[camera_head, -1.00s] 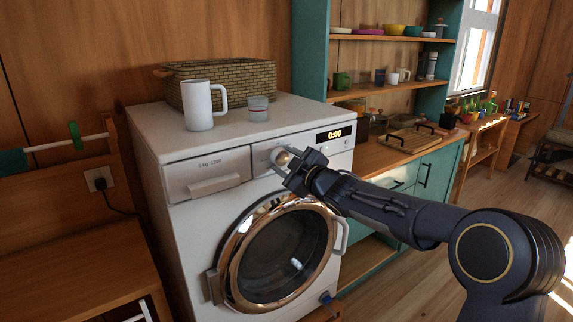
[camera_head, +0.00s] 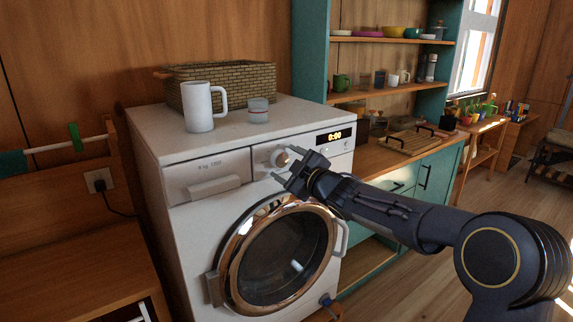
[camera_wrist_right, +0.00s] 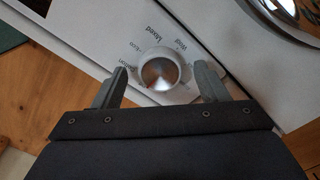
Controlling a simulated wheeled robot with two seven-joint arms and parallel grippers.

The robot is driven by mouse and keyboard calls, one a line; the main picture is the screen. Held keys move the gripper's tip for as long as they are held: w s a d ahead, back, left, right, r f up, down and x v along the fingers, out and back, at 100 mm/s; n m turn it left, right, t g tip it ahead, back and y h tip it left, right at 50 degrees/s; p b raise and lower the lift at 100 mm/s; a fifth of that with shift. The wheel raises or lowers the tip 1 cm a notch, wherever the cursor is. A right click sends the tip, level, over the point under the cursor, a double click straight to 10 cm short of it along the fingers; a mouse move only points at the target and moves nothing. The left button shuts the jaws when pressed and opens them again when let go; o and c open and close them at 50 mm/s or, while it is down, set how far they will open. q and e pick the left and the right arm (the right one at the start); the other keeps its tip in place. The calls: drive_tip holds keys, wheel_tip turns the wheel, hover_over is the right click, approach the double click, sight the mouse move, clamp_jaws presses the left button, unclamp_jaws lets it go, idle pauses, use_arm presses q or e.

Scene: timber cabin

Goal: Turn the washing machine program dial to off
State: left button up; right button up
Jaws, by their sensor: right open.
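The white washing machine (camera_head: 180,235) stands against the wall with its round glass door (camera_head: 285,255) shut. Its program dial (camera_head: 279,158), a round knob with a metallic face, is on the upper front panel. In the right wrist view the dial (camera_wrist_right: 159,70) lies ahead of and between the open fingers, with printed program words around it. My right gripper (camera_head: 285,166) is open in front of the dial, with clear gaps between the fingers and the knob in the wrist view (camera_wrist_right: 160,84). The display (camera_head: 334,135) reads 0:00. My left gripper is not in view.
A white mug (camera_head: 199,106), a small glass (camera_head: 258,110) and a woven basket (camera_head: 222,88) stand on top of the machine. A detergent drawer (camera_head: 212,176) is left of the dial. A teal cabinet (camera_head: 425,177) with a wooden counter stands to the right.

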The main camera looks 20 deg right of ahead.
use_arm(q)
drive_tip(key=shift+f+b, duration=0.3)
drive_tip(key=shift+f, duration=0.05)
use_arm(e)
drive_tip(key=v, duration=0.7)
